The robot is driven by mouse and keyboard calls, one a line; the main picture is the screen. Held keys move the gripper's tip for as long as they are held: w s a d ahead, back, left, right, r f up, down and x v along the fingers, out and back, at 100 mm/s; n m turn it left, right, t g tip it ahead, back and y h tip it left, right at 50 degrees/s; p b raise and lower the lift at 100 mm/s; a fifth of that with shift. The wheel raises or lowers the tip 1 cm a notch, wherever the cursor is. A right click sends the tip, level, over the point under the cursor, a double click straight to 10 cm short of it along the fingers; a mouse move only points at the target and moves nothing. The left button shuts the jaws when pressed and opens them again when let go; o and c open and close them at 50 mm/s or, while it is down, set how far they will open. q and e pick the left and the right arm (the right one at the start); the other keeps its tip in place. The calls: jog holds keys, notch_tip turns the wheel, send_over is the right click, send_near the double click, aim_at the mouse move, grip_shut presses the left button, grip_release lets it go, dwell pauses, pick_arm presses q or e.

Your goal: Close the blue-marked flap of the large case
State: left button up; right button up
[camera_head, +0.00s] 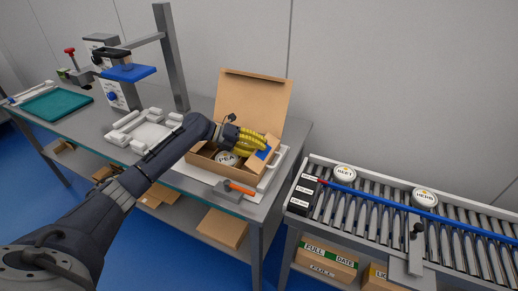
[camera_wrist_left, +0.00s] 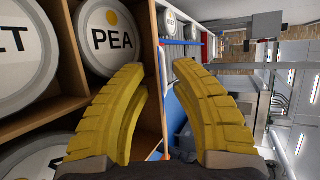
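The large case (camera_head: 201,161) is an open brown carton on the bench, with tubs inside. A PEA tub (camera_head: 228,158) shows in it, and also in the left wrist view (camera_wrist_left: 108,38). A tall flap (camera_head: 254,92) stands up at its back. The blue-marked flap (camera_head: 272,146) stands out at the case's right side, its blue patch (camera_head: 263,153) partly behind my fingers. My left gripper (camera_head: 265,143) has yellow fingers at this flap. In the left wrist view the fingertips (camera_wrist_left: 158,68) are apart, with brown board edge-on between or behind them; contact is unclear. My right gripper is not in view.
A roller conveyor (camera_head: 375,205) with BEET (camera_head: 345,172) and HERB (camera_head: 424,197) tubs stands at the right. An orange-handled tool (camera_head: 240,188) lies at the bench's front edge. Cartons sit on lower shelves.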

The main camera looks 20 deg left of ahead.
aim_at(265, 152)
pick_arm(q)
jog(key=y, duration=0.1)
jog(key=r+y, duration=0.1)
jog(key=shift+d+r+m+y, duration=0.15)
jog(key=shift+d+m+y, duration=0.15)
jog(key=d+y, duration=0.1)
jog(key=y, duration=0.1)
jog(key=r+m+y, duration=0.1)
jog(key=y, duration=0.1)
jog(key=shift+d+r+g, duration=0.1)
jog(key=shift+d+g, duration=0.2)
jog(key=shift+d, duration=0.05)
jog(key=v, duration=1.8)
jog(key=w+a+n+t+y, duration=0.2)
jog(key=w+a+t+y, duration=0.15)
jog(key=w, duration=0.45)
jog(key=w+d+r+t+y, duration=0.1)
jog(key=w+d+r+t, duration=0.3)
jog(key=w, duration=0.3)
jog(key=shift+w+d+m, duration=0.4)
jog(key=shift+r+y, duration=0.1)
jog(key=shift+y, duration=0.15)
jog(key=shift+o, duration=0.2)
